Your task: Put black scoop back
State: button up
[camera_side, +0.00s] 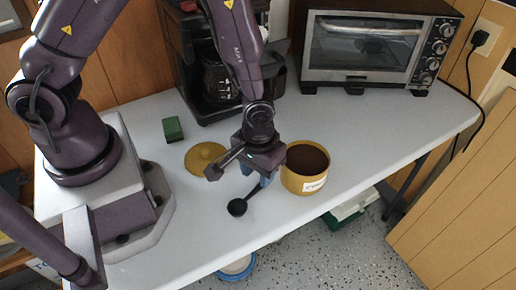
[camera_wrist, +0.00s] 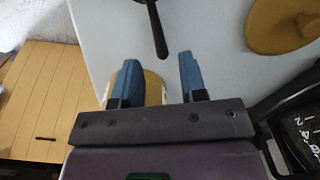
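The black scoop (camera_side: 237,207) lies on the white table, its handle pointing up and right toward my gripper (camera_side: 265,180). In the wrist view the scoop's handle (camera_wrist: 158,35) enters from the top edge, and its end lies just beyond the gap between my blue fingertips (camera_wrist: 158,66). The fingers are apart with nothing between them. The yellow canister (camera_side: 303,183), open and holding brown grounds (camera_side: 307,158), stands right of my gripper. In the wrist view the canister (camera_wrist: 153,88) is mostly hidden behind my gripper. Its yellow lid (camera_side: 207,153) lies flat to the left.
A green sponge (camera_side: 172,129) lies behind the lid. A black coffee maker (camera_side: 195,70) and a toaster oven (camera_side: 370,48) stand along the back. The table (camera_side: 385,125) is clear right of the canister. Its front edge runs close to the scoop and canister.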

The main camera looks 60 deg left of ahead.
notch_tip(320, 180, up, 8)
jog(key=shift+r, duration=0.15)
notch_tip(320, 180, up, 12)
jog(key=m+t, duration=0.2)
send_over(258, 187)
jog(key=a, duration=0.4)
jog(key=s+a+r+m+t, duration=0.2)
jog(key=s+a+r, duration=0.3)
jog(key=s+r, duration=0.3)
notch_tip(258, 187, up, 2)
jog(key=shift+s+a+r+t, duration=0.2)
jog(key=shift+s+a+t, duration=0.2)
jog(key=shift+t, duration=0.3)
